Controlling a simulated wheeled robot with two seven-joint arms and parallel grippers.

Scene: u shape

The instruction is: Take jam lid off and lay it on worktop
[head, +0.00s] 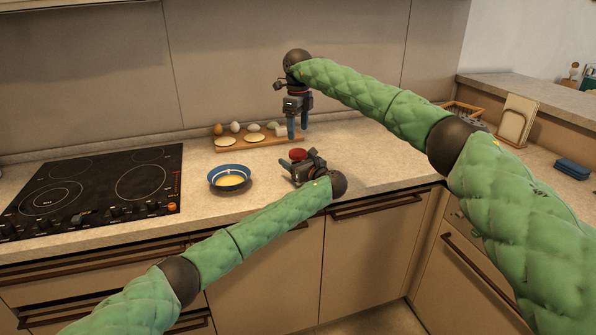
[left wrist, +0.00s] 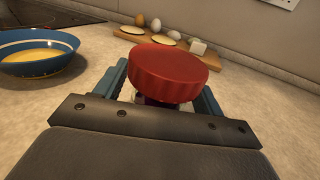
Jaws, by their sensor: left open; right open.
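The red jam lid (head: 297,154) sits on top of the jam jar, and it fills the middle of the left wrist view (left wrist: 168,73). Only a small dark part of the jar shows below the lid; the rest is hidden by my gripper. My left gripper (head: 290,165) is low over the worktop (head: 365,160), open, with its blue fingers on either side of the jar just under the lid. I cannot tell whether they touch it. My right gripper (head: 297,130) is open and empty, pointing down above the right end of the wooden board, behind the jar.
A blue bowl of yellow liquid (head: 229,178) stands left of the jar. A wooden board (head: 233,146) with eggs, pale rounds and a white cube lies behind. The black hob (head: 95,187) is at the left. Worktop right of the jar is clear.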

